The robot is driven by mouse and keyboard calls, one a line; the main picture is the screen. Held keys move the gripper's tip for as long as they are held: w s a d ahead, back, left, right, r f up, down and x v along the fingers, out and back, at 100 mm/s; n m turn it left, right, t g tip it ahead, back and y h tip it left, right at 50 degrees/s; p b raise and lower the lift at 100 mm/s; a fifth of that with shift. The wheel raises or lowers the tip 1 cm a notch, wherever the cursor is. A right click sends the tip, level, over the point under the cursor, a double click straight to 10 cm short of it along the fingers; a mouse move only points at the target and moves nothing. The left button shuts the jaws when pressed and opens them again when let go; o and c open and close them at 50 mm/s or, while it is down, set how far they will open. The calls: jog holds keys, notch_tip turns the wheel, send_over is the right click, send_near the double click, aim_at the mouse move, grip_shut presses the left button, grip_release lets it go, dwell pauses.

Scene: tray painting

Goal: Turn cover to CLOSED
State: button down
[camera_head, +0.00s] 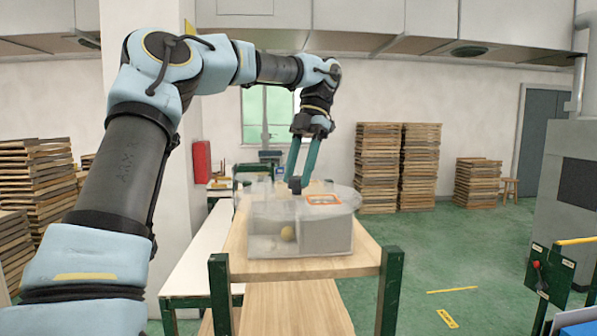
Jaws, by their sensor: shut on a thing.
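A translucent grey box with a clear cover (345,195) stands on the wooden top of a green-legged table. An orange-edged label (323,200) lies on its upper surface. A round yellowish thing (287,233) shows through the front wall, inside the box. My gripper (296,186) reaches down from above to the top of the box, left of the label. Its green fingers are shut on a small dark part, likely the cover's knob (295,186). The cover's exact turn and any OPEN or CLOSED marks are too small to read.
The wooden tabletop (300,266) has bare room in front of the box. A white bench (200,257) runs along the left. Stacked wooden trays (378,168) stand behind. A control post with a red knob (540,272) stands at right.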

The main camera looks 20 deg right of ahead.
jog(key=shift+c, duration=1.9)
grip_release()
jog(key=shift+n, duration=0.4)
